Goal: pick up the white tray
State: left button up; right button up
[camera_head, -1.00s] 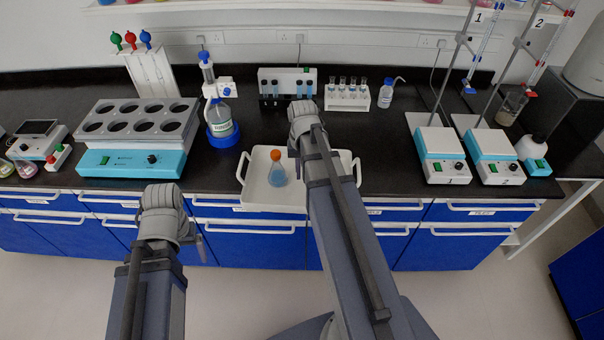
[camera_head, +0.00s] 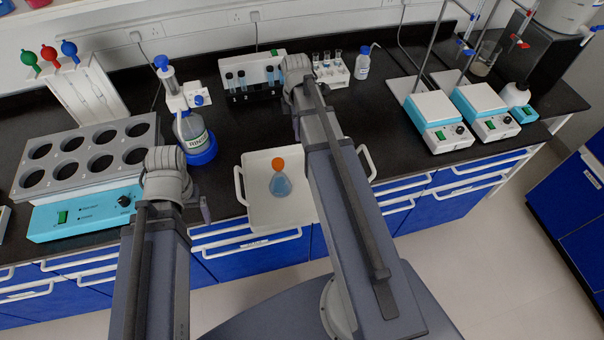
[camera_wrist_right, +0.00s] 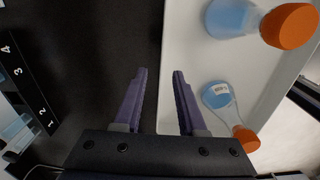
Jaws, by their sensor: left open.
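The white tray (camera_head: 258,212) lies at the front edge of the black bench, with a handle at each side. In the right wrist view the tray (camera_wrist_right: 185,50) holds two such flasks (camera_wrist_right: 218,95); my right arm hides one in the head view. My right gripper (camera_wrist_right: 159,72) is open and empty, its fingers appearing either side of the tray's edge; their height is unclear. My left gripper (camera_head: 205,208) is left of the tray's left handle, seen small and edge-on, open, apart from the tray.
A blue-capped bottle (camera_head: 193,135) stands behind and left of the tray, near my left gripper. A block heater (camera_head: 85,185) is at the left. A numbered tube rack (camera_head: 238,82) and white vial rack (camera_head: 331,72) stand behind. Stirrers (camera_head: 437,122) stand at the right.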

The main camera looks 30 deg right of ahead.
aim_at(296, 145)
notch_tip(296, 145, down, 3)
jog(key=b, duration=0.2)
jog(key=shift+w+b, duration=0.1)
jog(key=shift+b, duration=0.3)
jog(key=shift+r, duration=0.15)
jog(key=f+b, duration=0.5)
jog(key=shift+s+a+f, duration=0.15)
jog(key=shift+s+a, duration=0.05)
jog(key=shift+c, duration=0.2)
grip_shut()
